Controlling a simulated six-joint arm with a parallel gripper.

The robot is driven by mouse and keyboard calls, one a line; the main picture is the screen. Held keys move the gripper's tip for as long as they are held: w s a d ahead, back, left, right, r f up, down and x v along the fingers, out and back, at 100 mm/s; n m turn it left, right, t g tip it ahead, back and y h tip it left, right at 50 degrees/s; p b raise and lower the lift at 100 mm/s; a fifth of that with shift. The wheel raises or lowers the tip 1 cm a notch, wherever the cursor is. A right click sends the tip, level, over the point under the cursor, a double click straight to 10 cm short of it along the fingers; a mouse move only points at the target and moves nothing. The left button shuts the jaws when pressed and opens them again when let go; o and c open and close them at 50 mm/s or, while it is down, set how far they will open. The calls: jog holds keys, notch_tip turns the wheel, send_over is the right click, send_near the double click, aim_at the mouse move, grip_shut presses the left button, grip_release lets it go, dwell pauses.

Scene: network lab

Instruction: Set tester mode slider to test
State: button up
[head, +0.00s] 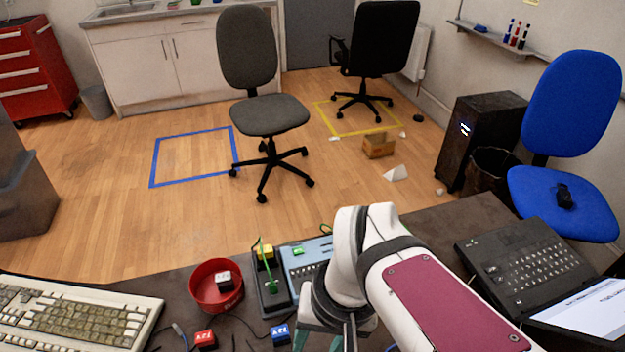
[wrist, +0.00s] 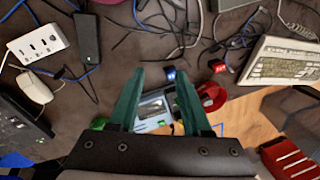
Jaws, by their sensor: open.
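A light-blue device with a row of small ports or keys and a green part (head: 305,257), probably the tester, lies on the desk, partly hidden behind my arm. In the wrist view, a light-blue device with a pale screen (wrist: 153,110) shows between my fingers; its lower part is hidden by my gripper's body. I cannot make out the mode slider or its setting. My gripper (wrist: 155,82) is open and empty, its teal fingers apart above the desk. In the head view, the fingers (head: 322,340) show at the bottom edge, partly behind my arm.
A black tray (head: 273,298) with green and yellow items stands left of the device. Beside it are a red bowl (head: 216,286), a red block (head: 206,339) and a blue block (head: 280,334). Keyboard (head: 70,318) left, laptop (head: 525,262) right. Cables cross the desk.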

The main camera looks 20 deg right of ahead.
jog(key=w+d+f+n+t+h, duration=0.1)
jog(key=w+d+n+t, duration=0.1)
jog(key=w+d, duration=0.75)
jog(key=w+d+f+n+t+h, duration=0.15)
jog(key=w+d, duration=0.45)
jog(key=w, duration=0.7)
jog(key=shift+n+y, duration=0.35)
jog(key=shift+n, duration=0.1)
jog(key=x, duration=1.5)
jog(key=shift+w+d, duration=0.35)
jog(key=shift+w, duration=0.1)
jog(key=shift+w+f, duration=0.2)
jog(key=shift+f, duration=0.3)
jog(key=shift+c, duration=0.3)
grip_shut()
